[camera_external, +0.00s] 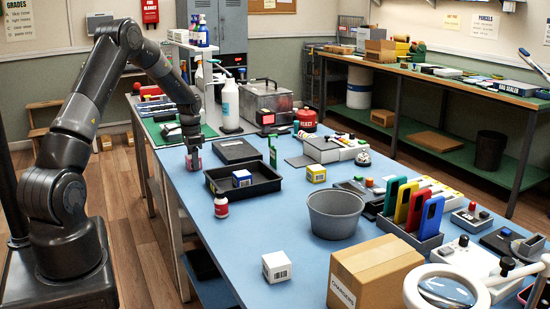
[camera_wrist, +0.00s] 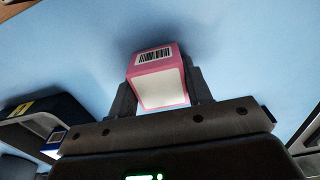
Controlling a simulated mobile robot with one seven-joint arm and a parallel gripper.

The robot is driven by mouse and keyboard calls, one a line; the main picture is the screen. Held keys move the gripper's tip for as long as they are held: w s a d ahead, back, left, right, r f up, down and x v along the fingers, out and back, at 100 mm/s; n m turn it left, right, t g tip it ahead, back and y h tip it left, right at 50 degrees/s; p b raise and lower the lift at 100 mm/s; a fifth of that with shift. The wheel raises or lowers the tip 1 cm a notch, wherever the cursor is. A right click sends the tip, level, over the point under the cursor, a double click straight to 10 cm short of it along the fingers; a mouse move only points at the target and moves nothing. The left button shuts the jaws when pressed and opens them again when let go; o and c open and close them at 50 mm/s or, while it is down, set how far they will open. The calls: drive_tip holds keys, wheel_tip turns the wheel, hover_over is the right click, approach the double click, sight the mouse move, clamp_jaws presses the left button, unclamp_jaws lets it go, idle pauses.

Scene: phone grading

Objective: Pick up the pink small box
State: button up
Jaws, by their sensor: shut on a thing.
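The pink small box (camera_wrist: 158,76) is between the two fingers of my gripper (camera_wrist: 160,98) in the wrist view. It has a white face and a barcode label. The fingers touch it on both sides, so my gripper is shut on it. In the external view my gripper (camera_external: 192,152) points down near the left edge of the blue table (camera_external: 290,222), and the pink box (camera_external: 194,161) shows small at its fingertips. I cannot tell whether the box touches the table.
A black tray (camera_external: 262,188) with a blue-and-white box (camera_external: 242,178) stands just right of my gripper. A dark flat device (camera_external: 236,151) lies behind. The table's front middle is largely clear.

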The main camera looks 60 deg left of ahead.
drive_tip(key=shift+c, duration=0.8)
